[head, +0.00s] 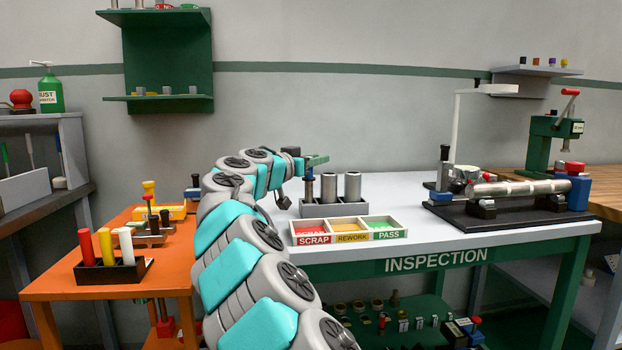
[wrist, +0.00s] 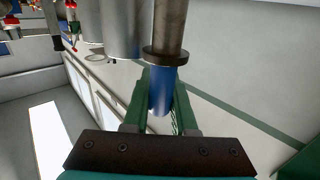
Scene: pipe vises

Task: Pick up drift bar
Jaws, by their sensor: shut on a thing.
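The drift bar (head: 309,189) stands upright at the left end of a grey rack (head: 345,209) on the inspection table. It has a blue grip, a collar and a dark steel shaft, which show in the wrist view (wrist: 171,30). My gripper (head: 314,161) is at the bar's top. Its green fingers (wrist: 160,95) are shut on the blue grip, one on each side. The bar's lower end is hidden at the rack, so I cannot tell whether it is seated or raised.
Two silver cylinders (head: 328,187) (head: 352,186) stand close to the right of the bar in the rack. A sorting tray (head: 347,239) marked scrap, rework and pass lies in front. A black-based fixture (head: 510,213) fills the table's right side. An orange table (head: 60,284) is at left.

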